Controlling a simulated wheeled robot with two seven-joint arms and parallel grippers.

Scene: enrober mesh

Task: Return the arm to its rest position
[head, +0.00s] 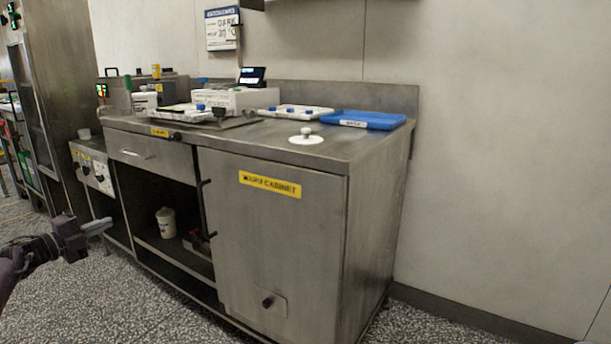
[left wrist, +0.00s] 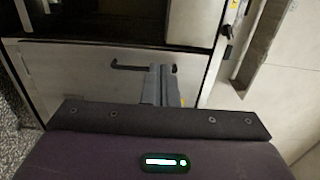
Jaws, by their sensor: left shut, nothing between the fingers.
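My left gripper (head: 97,227) comes in from the left edge of the head view, low and in front of the steel counter. Its grey fingers are together with nothing between them, and they also show in the left wrist view (left wrist: 161,86). The gripper is in the air, apart from the counter. In the left wrist view a dark bar handle (left wrist: 140,67) on a steel front shows behind the fingers. My right gripper is in neither view.
The steel counter (head: 380,138) has a closed warm cabinet door (head: 270,240) and an open shelf bay with a white tub (head: 166,222). On top are a blue tray (head: 363,120), a white disc with a knob (head: 306,138) and a white machine (head: 225,99). The speckled floor in front is clear.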

